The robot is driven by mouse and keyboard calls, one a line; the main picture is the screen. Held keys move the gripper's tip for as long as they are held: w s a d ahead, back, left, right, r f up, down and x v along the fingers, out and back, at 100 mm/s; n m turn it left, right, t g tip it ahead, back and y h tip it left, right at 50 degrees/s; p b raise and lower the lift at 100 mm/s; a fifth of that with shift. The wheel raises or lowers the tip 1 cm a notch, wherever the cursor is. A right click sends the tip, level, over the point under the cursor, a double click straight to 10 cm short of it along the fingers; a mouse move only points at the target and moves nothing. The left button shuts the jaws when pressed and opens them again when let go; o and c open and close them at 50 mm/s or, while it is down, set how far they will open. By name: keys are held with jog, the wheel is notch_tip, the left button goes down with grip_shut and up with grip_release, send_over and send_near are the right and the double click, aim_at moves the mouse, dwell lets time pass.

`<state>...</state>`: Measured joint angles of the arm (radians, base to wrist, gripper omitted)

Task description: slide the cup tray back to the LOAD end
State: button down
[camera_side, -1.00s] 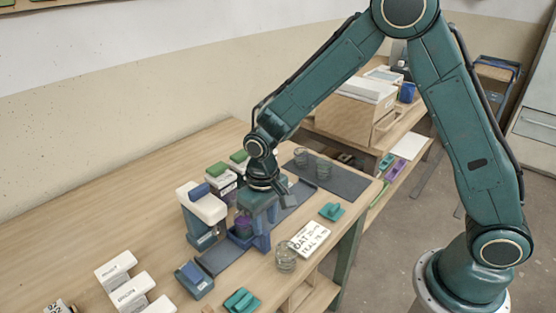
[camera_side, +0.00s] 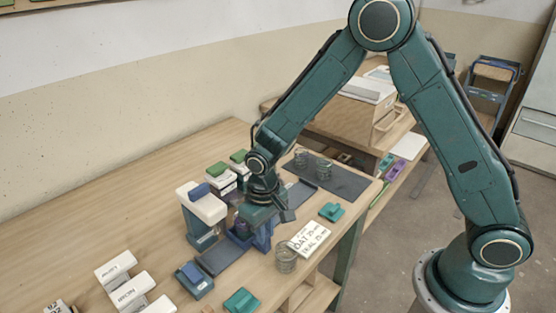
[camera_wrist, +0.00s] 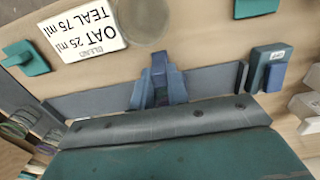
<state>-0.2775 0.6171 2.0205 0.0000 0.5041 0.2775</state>
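The cup tray (camera_side: 262,240) is a blue holder on a dark grey track (camera_side: 220,260) on the bench. A purple cup (camera_side: 242,227) stands in it, partly hidden by my gripper (camera_side: 265,224). My gripper is low, right over the tray. In the wrist view a blue upright part (camera_wrist: 160,80) shows beyond the edge of my gripper body, in the middle of the track (camera_wrist: 95,103). My fingertips are not clear in either view, so I cannot tell whether they are open or touching the tray. No LOAD marking is readable.
A white-topped dispenser (camera_side: 203,207) stands close left of the tray. A glass (camera_side: 286,259) and a recipe card (camera_side: 310,238) are to the right. A dark mat (camera_side: 345,181) with glasses lies beyond.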

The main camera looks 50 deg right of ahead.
jog(key=shift+d, duration=0.1)
jog(key=shift+d, duration=5.5)
jog(key=shift+w+d, duration=0.1)
jog(key=shift+d, duration=5.35)
jog(key=shift+d+r, duration=0.1)
jog(key=shift+d, duration=0.25)
jog(key=c, duration=1.5)
grip_release()
jog(key=shift+o, duration=0.2)
